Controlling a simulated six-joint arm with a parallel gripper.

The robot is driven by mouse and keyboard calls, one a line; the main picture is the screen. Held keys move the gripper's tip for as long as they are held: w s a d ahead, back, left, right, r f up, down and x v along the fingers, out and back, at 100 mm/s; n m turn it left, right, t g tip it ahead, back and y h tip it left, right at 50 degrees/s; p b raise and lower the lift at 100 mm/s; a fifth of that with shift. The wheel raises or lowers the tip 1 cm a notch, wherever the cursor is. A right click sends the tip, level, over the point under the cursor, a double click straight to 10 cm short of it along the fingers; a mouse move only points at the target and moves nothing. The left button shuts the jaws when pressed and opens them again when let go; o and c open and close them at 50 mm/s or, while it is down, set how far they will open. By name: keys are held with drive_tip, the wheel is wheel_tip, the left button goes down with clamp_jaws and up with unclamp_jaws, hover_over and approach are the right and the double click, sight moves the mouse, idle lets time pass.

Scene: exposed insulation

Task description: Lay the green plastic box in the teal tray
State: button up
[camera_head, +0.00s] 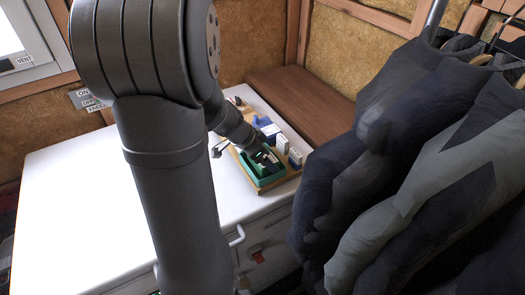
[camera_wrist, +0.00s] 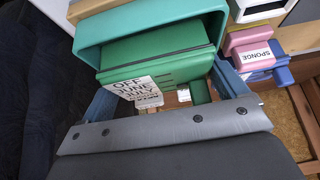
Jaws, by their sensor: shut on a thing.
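The teal tray (camera_head: 268,183) sits on a wooden board at the right end of the white worktop. In the wrist view the tray (camera_wrist: 88,42) fills the upper middle. The green plastic box (camera_wrist: 155,48) shows inside the tray's outline, with a white label reading "OFF JUNE JULY" on its near side. My gripper (camera_wrist: 168,90) is shut on the green box, a finger at either side. In the head view my gripper (camera_head: 264,160) reaches down into the tray and mostly hides the box. I cannot tell whether the box touches the tray's floor.
Dark hanging clothes (camera_head: 400,150) crowd the right. The worktop's left part (camera_head: 80,210) is clear.

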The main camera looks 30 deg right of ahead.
idle(0.4)
drive_tip(key=o, duration=0.9)
drive_tip(key=shift+r, duration=3.95)
drive_tip(key=shift+f, duration=3.7)
drive_tip(key=shift+r, duration=0.1)
drive_tip(key=shift+r, duration=1.55)
drive_tip(key=shift+r, duration=0.15)
